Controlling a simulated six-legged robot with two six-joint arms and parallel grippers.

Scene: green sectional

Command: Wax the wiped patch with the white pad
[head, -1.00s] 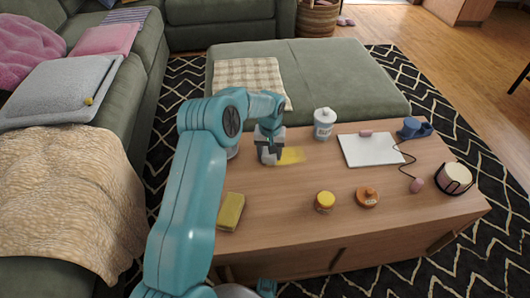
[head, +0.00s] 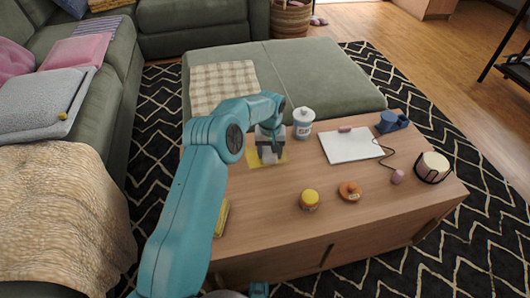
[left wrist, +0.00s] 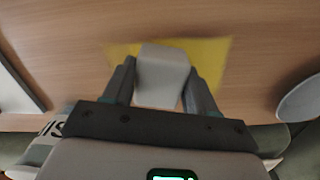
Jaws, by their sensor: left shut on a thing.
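My left gripper (head: 269,157) is shut on the white pad (left wrist: 162,75), low over the coffee table. In the left wrist view the pad sits between both fingers, over a yellow patch (left wrist: 212,58) on the wood. The patch also shows in the head view (head: 282,158), on both sides of the gripper. The pad seems to be at the table surface, but I cannot tell whether it touches. A yellow sponge (head: 221,218) lies at the table's left, partly hidden by my left arm.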

